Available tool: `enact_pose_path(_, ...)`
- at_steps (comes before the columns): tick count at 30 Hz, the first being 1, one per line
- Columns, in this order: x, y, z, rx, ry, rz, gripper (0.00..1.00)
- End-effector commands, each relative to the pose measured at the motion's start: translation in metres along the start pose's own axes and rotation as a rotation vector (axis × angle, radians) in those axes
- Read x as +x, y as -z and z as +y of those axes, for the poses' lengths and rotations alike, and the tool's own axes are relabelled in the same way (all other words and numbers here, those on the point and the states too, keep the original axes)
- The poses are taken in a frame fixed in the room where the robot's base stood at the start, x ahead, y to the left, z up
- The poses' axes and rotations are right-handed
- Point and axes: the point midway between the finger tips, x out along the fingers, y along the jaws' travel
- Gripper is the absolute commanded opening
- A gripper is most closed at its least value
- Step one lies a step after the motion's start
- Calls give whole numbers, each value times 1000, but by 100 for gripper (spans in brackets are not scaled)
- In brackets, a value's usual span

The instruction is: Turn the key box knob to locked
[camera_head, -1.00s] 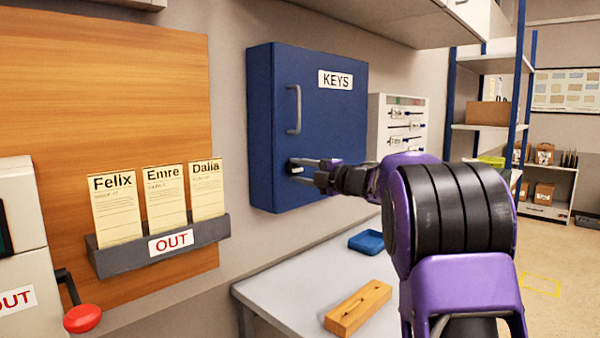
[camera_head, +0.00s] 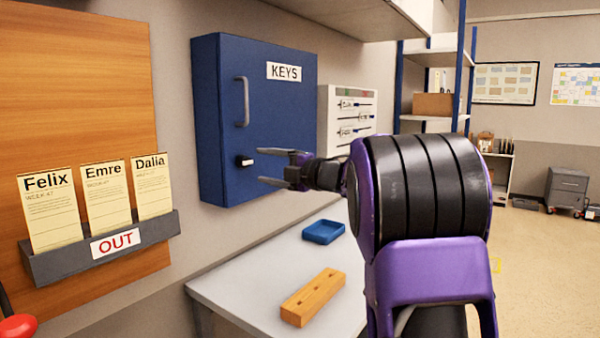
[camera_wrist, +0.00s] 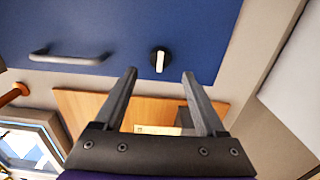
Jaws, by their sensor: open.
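The blue key box (camera_head: 285,125), labelled KEYS, is mounted on the wall with its door shut and a grey handle (camera_head: 243,102) on it. Its knob (camera_head: 245,161) is a black disc with a white bar, below the handle. In the wrist view the knob (camera_wrist: 160,60) lies beyond the fingertips, roughly between them, with its white bar along the picture's vertical. My gripper (camera_head: 263,167) is open and empty, just right of the knob in the head view and apart from it. It also shows in the wrist view (camera_wrist: 160,73).
A desk below holds a blue tray (camera_head: 323,231) and a wooden block (camera_head: 313,297). A white panel with labels (camera_head: 348,118) is right of the box. A card rack marked OUT (camera_head: 105,245) hangs at left. A shelf overhangs above.

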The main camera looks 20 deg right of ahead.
Motion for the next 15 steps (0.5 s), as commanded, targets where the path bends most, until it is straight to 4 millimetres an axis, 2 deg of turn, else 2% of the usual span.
enact_pose_path(3,-32,-1,1,1,0,-4,73)
enact_pose_path(9,-78,-1,0,0,0,-4,73)
enact_pose_path(15,-107,0,0,0,0,-1,73)
